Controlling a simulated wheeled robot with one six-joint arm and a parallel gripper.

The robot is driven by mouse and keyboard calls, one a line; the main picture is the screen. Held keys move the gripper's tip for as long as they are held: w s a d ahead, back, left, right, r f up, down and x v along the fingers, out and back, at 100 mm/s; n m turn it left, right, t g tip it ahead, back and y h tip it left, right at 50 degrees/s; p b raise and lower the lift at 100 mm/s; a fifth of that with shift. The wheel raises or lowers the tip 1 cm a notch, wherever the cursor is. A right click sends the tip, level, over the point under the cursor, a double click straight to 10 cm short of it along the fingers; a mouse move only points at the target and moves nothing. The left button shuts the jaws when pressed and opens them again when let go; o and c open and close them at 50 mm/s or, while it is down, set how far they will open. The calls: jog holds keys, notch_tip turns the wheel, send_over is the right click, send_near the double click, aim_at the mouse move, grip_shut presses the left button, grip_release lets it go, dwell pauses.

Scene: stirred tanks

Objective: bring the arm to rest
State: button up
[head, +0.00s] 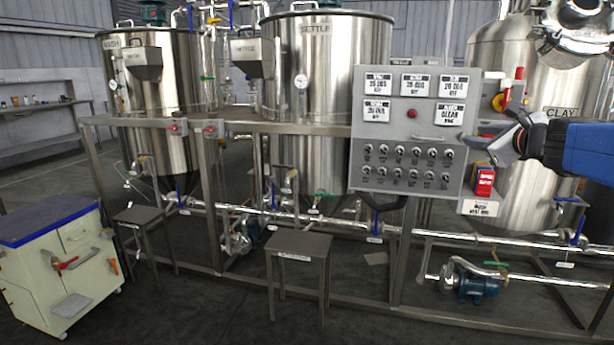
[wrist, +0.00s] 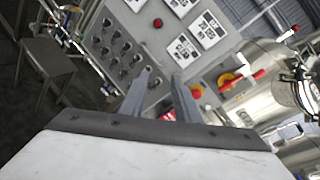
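My gripper (head: 490,143) is at the right side of the head view, at the end of my blue and black arm. It is raised in front of the right edge of the grey control panel (head: 408,131). In the wrist view my gripper (wrist: 162,80) has its two grey fingers apart with nothing between them. The control panel (wrist: 143,42) fills the space beyond the fingertips, tilted in that view. I cannot tell how far the fingertips are from it.
A red box (head: 484,181) and a red-and-yellow switch (head: 501,100) sit beside the panel. Steel tanks (head: 325,85) stand behind a frame with pipes. A small steel table (head: 298,243) and a blue-topped cabinet (head: 50,222) stand in front.

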jog(key=s+a+f+n+g+y, duration=0.3)
jog(key=s+a+f+n+g, duration=0.3)
jog(key=s+a+f+n, duration=0.85)
jog(key=s+f+n+g+h, duration=0.3)
jog(key=s+f+n+g, duration=0.2)
jog(key=s+f+n, duration=0.9)
jog(key=s+f, duration=0.3)
jog(key=s, duration=0.1)
jog(key=shift+s+a+f+h, duration=0.25)
jog(key=shift+s+f+h, duration=0.05)
jog(key=shift+f, duration=0.1)
